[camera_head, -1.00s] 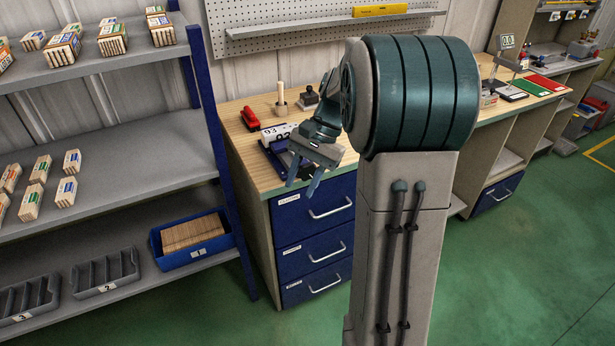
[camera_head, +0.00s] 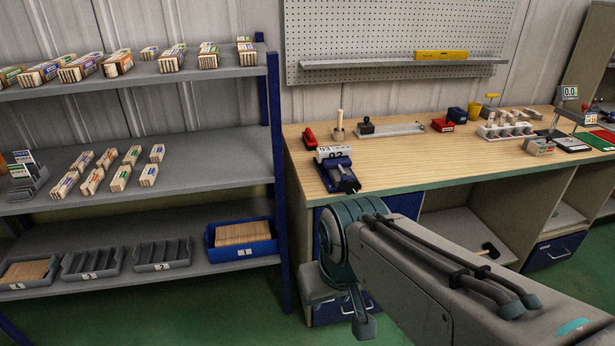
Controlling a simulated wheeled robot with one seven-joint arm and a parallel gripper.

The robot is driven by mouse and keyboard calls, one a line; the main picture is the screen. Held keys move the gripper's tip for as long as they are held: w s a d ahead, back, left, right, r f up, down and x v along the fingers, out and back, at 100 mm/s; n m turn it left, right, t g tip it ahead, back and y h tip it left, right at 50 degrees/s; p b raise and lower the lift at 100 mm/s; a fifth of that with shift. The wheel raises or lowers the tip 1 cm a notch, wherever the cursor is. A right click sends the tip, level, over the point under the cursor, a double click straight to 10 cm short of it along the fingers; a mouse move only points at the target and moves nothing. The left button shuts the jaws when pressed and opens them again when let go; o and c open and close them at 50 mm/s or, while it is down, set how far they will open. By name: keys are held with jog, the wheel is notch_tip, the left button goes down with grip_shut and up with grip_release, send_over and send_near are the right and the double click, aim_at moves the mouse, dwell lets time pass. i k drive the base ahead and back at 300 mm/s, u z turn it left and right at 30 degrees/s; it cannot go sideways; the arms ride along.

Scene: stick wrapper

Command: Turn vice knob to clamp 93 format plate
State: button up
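The blue vice (camera_head: 341,176) stands at the left front of the wooden workbench. Its screw end with the knob (camera_head: 352,187) faces the front edge, small and dark at this distance. White plates with black numbers, one reading 93 (camera_head: 325,149), are at the back of the vice; whether they sit between its jaws is too small to tell. My arm reaches in from the lower right, and its end hangs low in front of the drawers, below the bench top and apart from the vice. My gripper (camera_head: 362,322) is partly hidden behind my arm, and its fingers are unclear.
On the bench (camera_head: 400,165) are a red stapler (camera_head: 310,138), a wooden-handled tool (camera_head: 339,122), a black stamp (camera_head: 367,126) and a red box (camera_head: 442,125). The shelf rack (camera_head: 272,110) stands left. The bench's middle is clear.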

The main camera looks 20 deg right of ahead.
aim_at(351, 186)
jog(key=u, duration=0.8)
jog(key=k, duration=1.05)
jog(key=u, duration=0.85)
jog(key=i, duration=0.75)
jog(key=z, duration=0.8)
jog(key=i, duration=1.15)
jog(key=z, duration=1.7)
jog(key=i, duration=0.5)
jog(key=z, duration=0.5)
